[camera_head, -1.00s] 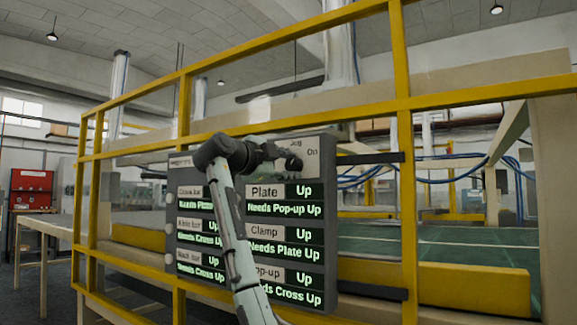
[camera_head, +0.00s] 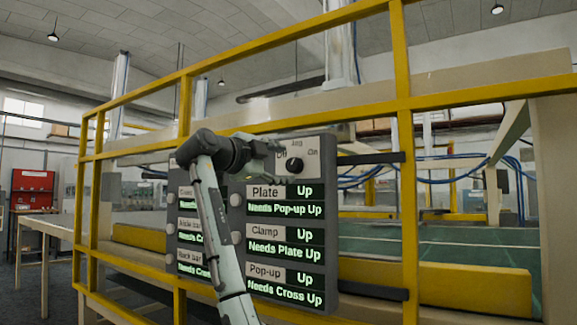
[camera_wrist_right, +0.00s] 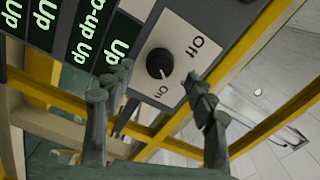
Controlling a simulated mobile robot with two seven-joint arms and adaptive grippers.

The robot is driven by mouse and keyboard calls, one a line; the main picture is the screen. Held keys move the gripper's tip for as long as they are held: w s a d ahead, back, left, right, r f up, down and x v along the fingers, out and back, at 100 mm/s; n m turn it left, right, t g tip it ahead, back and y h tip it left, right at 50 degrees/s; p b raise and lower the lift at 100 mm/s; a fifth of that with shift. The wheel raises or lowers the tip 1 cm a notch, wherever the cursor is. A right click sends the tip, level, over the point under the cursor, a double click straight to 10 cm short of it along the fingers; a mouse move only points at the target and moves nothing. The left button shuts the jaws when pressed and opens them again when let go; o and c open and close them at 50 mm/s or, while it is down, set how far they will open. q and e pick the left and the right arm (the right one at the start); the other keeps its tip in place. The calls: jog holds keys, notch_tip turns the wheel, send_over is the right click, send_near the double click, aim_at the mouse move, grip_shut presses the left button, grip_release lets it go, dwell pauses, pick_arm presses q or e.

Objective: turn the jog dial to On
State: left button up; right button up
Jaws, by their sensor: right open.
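The jog dial (camera_head: 294,164) is a round black knob on a pale plate (camera_head: 315,169) at the panel's top right. Its "On" label is at the right; "Off" at the left is partly covered by my gripper. In the wrist view the dial (camera_wrist_right: 159,62) shows whole, with a small pale mark on its edge on the "On" side; its exact setting is hard to read. My right gripper (camera_wrist_right: 161,84) is open and empty, its fingers apart with the dial beyond them, not touching it. In the head view the right gripper (camera_head: 266,156) is just left of the dial. My left gripper is out of view.
The dark panel (camera_head: 237,263) carries several labelled displays, such as Plate and Clamp, and round pale buttons. Yellow rails (camera_head: 404,130) frame the panel, with an upright to its right. A green bed (camera_head: 455,247) lies behind the rails.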

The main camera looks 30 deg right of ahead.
jog(key=v, duration=0.8)
jog(key=shift+a, duration=0.2)
jog(key=shift+s, duration=0.1)
